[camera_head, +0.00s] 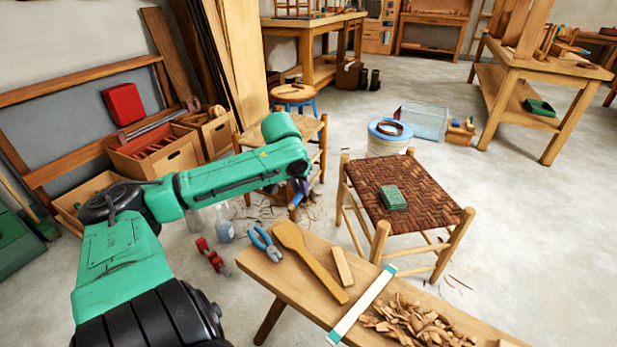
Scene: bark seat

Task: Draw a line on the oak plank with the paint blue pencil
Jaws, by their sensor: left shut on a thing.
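My left gripper (299,189) is at the end of the green arm, small and partly hidden by its own wrist. It is shut on a blue, slim thing, which looks like the blue pencil (297,199), pointing down in front of the small chair at the back. It is clear of the bench and beyond its far left end. On the bench lie a long flat wooden piece (309,262) with a wide end and a short pale wooden block (342,266). I cannot tell which wooden piece is the oak plank. My right gripper is not in view.
The low bench (270,274) also carries blue pliers (265,244), a white strip with green ends (361,307) and a pile of bark chips (420,322). A woven-seat stool (423,195) with a green block (391,198) stands behind it. Red clamps (212,257) lie on the floor.

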